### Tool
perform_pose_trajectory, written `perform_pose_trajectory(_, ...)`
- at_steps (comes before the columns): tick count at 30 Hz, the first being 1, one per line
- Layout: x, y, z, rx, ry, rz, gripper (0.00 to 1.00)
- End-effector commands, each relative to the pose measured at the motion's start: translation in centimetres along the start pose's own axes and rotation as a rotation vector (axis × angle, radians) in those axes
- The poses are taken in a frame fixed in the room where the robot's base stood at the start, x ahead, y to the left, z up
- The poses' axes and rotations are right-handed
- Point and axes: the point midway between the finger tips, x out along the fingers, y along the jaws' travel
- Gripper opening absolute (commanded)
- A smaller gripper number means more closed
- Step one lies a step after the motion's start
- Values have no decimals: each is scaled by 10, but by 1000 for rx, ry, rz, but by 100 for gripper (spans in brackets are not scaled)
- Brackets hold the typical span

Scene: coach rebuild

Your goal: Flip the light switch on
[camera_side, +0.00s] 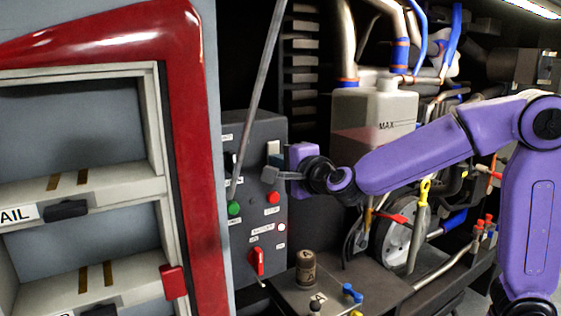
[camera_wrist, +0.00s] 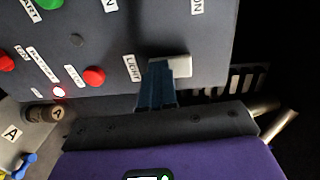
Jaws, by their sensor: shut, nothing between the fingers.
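The light switch (camera_wrist: 183,66) is a pale rocker on the dark grey control panel (camera_wrist: 218,30), beside a LIGHT label (camera_wrist: 131,68) in the wrist view. In the side view the switch (camera_side: 274,148) shows near the panel's upper right. My gripper (camera_side: 268,175) is shut and empty, with its fingertips just below the switch in the side view. In the wrist view my gripper (camera_wrist: 157,70) covers part of the switch. I cannot tell whether the fingertips touch it, and its on or off position is unclear.
The panel also carries a green button (camera_side: 234,208), a red button (camera_side: 273,197) and a red rotary switch (camera_side: 257,262). A grey rod (camera_side: 260,90) slants in front of the panel. A red-framed shelf (camera_side: 210,200) stands left; a tank (camera_side: 372,112) and pipes stand right.

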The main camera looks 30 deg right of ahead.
Motion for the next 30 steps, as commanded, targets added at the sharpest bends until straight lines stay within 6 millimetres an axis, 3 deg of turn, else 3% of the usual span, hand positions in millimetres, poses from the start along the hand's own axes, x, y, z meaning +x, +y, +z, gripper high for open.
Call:
perform_pose_trajectory(8, 1, -1, -1, 0, 3, -10, 0)
perform_pose_trajectory(13, -11, 2, -1, 0, 1, -9, 0)
perform_pose_trajectory(30, -115, 28, 0, -1, -5, -9, 0)
